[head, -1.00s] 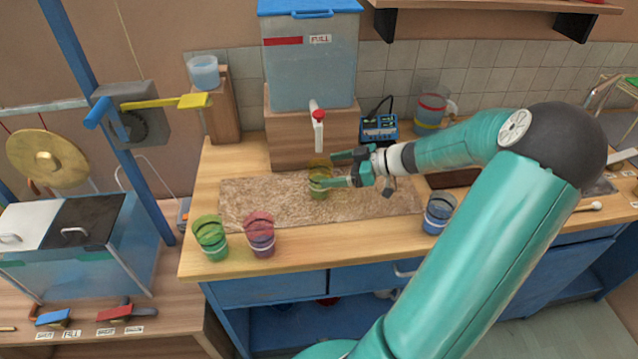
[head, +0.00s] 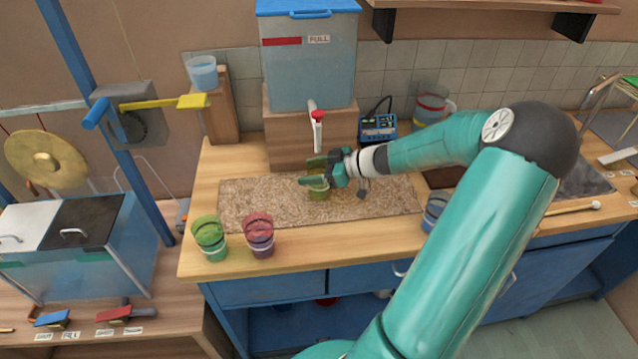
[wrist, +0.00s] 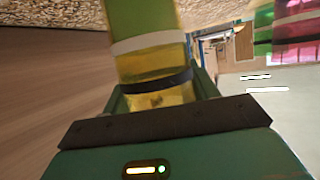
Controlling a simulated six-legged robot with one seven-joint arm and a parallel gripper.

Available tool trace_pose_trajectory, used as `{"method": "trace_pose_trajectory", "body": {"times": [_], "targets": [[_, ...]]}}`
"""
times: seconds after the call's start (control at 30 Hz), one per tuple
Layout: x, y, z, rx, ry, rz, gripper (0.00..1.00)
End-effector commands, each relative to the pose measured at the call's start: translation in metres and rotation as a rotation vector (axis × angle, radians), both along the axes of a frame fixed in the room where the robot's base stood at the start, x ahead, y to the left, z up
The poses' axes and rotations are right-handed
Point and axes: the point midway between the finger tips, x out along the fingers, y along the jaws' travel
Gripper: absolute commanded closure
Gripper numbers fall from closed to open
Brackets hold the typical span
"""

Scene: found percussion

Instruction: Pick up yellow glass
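The yellow glass (head: 319,193) stands on the speckled mat (head: 260,205) in front of the dispenser, partly hidden by my gripper (head: 312,172). My gripper reaches in from the right with its fingers spread around the glass. In the wrist view the yellow glass (wrist: 155,65) fills the space between the fingers, with a pale band and a dark band around it. I cannot tell whether the fingers touch it.
A green glass (head: 210,238) and a red glass (head: 259,235) stand at the counter's front left. A blue glass (head: 433,212) stands right, partly behind my arm. The dispenser tap (head: 317,130) hangs just above my gripper.

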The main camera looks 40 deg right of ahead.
Motion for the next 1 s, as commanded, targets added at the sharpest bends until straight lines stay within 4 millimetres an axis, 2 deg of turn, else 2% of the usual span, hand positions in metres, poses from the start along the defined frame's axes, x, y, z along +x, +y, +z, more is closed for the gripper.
{"method": "trace_pose_trajectory", "body": {"times": [0.03,0.1,0.57,1.0], "targets": [[0.0,0.0,0.0,0.0,0.0,0.0,0.64],[0.0,0.0,0.0,0.0,0.0,0.0,0.78],[0.0,0.0,0.005,-0.001,-0.001,-0.001,0.78],[-0.002,0.0,0.037,-0.003,0.001,-0.001,0.78]]}}
